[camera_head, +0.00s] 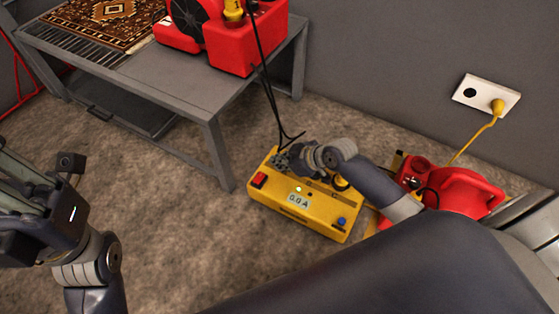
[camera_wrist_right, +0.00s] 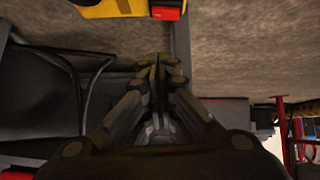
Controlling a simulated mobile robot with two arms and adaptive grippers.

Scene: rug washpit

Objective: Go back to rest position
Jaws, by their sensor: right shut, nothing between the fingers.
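My right gripper (camera_head: 283,161) is above the far left part of the yellow box, partly hidden behind its own wrist. In the right wrist view its fingers (camera_wrist_right: 160,68) are closed together with nothing between them. My left gripper (camera_head: 28,195) is at the left edge of the head view, over the bare floor and away from other things. Its fingertips are not clear there, so I cannot tell whether it is open. The yellow box (camera_head: 290,222) stands on the floor with a red switch and a display reading 0.0 A. It also shows in the right wrist view (camera_wrist_right: 101,9).
A grey metal table (camera_head: 190,88) at the back bears a patterned rug (camera_head: 105,22) and a red machine (camera_head: 232,45). Black cables hang from it towards the box. A red machine (camera_head: 465,190) stands right, below a wall socket (camera_head: 486,94) with a yellow plug. Floor left of the box is clear.

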